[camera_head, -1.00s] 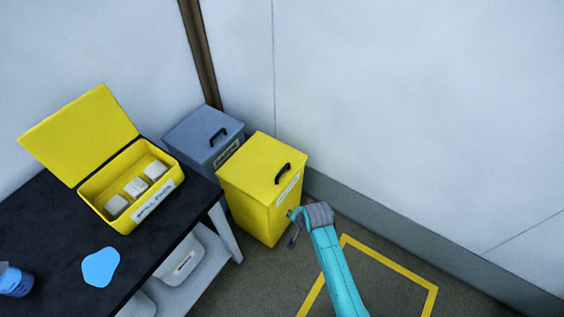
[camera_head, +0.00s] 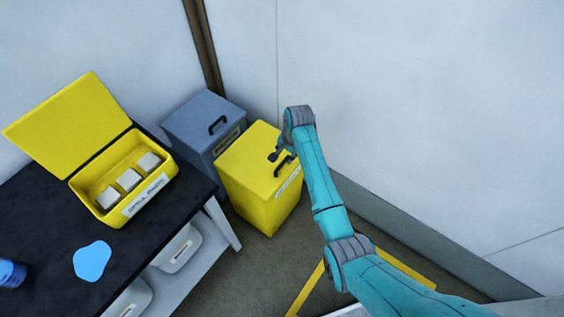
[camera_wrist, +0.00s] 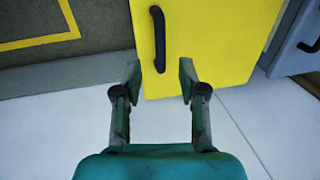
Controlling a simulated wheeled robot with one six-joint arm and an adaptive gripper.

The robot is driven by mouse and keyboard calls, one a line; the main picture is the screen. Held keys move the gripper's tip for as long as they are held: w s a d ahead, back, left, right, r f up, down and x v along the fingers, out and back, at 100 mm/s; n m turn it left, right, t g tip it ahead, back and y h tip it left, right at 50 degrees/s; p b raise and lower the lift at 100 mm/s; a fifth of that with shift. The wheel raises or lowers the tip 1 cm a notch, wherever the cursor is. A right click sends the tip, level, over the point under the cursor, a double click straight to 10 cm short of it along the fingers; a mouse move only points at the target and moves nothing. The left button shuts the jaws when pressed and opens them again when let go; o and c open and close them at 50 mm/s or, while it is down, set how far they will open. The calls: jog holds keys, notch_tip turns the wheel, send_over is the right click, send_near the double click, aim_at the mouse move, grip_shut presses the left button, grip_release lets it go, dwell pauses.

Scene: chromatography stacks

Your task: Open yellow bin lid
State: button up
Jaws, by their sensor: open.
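The yellow bin (camera_head: 257,197) stands on the floor against the wall, its lid (camera_head: 247,150) shut flat. A black handle (camera_head: 287,166) sits on the lid near its right edge. In the wrist view, the lid (camera_wrist: 205,45) fills the upper middle and the handle (camera_wrist: 159,40) runs up and down. My gripper (camera_head: 276,155) is above the lid beside the handle. In the wrist view, my gripper (camera_wrist: 160,78) has its two fingers apart, one each side of the handle's near end in the picture, with nothing between the pads. I cannot tell how high above the handle the fingertips are.
A grey bin (camera_head: 203,128) with a black handle stands close behind the yellow bin. A dark table (camera_head: 50,220) at left bears an open yellow spill box (camera_head: 160,190) and a blue patch (camera_head: 92,261). Walls rise behind. Yellow tape (camera_head: 405,268) marks the floor at right.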

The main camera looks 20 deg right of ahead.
aim_at(281, 165)
jog(key=f, duration=0.5)
jog(key=w+a+f, duration=0.1)
jog(key=f, duration=0.1)
jog(key=shift+w+f, duration=0.1)
jog(key=shift+f, duration=0.05)
grip_shut()
